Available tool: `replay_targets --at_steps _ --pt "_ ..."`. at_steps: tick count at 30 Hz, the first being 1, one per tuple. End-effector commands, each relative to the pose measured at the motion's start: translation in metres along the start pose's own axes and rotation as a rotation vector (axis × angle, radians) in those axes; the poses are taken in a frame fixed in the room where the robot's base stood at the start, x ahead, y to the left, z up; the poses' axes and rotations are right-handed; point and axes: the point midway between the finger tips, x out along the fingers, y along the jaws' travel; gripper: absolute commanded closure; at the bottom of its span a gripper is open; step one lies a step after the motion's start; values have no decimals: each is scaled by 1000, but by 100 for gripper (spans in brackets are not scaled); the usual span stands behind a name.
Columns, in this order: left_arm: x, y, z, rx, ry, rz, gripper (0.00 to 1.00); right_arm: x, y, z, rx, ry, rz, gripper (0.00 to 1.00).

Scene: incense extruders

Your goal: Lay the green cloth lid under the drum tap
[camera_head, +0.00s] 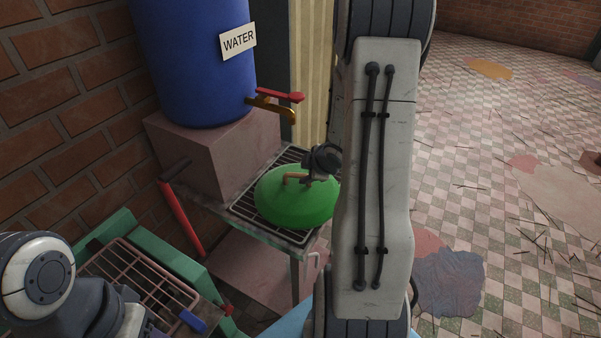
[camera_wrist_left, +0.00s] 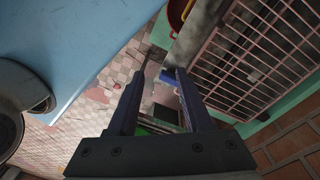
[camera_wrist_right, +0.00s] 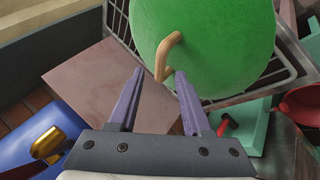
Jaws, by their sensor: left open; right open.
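The green cloth lid (camera_head: 290,207) is a round dome with a tan handle (camera_head: 297,178). It rests on the wire rack (camera_head: 243,211) of a small stand, below the brass drum tap (camera_head: 275,107). My right gripper (camera_head: 308,179) is open at the handle. In the right wrist view, the handle's lower end (camera_wrist_right: 161,72) shows between the open fingertips (camera_wrist_right: 158,75) and the green lid (camera_wrist_right: 215,45) lies just beyond. Whether the fingers touch the handle cannot be told. My left gripper (camera_wrist_left: 160,70) is open and empty near a pink wire rack (camera_wrist_left: 245,65).
The blue water drum (camera_head: 195,60) stands on a pink block (camera_head: 215,160) against the brick wall. A red bar (camera_head: 181,220) leans beside the stand. A green-framed bench (camera_head: 185,265) is at lower left. The tiled floor (camera_head: 500,220) at right is mostly open.

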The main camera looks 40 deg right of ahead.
Motion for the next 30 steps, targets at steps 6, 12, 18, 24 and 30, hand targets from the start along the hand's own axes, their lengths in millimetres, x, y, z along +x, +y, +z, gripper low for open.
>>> replay_targets --at_steps 6,12,18,24,30 --pt "-15 1 -1 0 0 0 50 -45 2 0 2 -1 2 51" --pt "-20 1 -1 0 0 0 50 -62 1 0 1 -1 1 51" --pt "-19 1 -1 0 0 0 50 -63 0 -2 0 -1 -1 51" --pt "-20 1 -1 0 0 0 50 -64 -3 -44 20 -49 -23 51" --pt "-19 1 -1 0 0 0 50 -88 -43 -126 124 -128 -94 51"
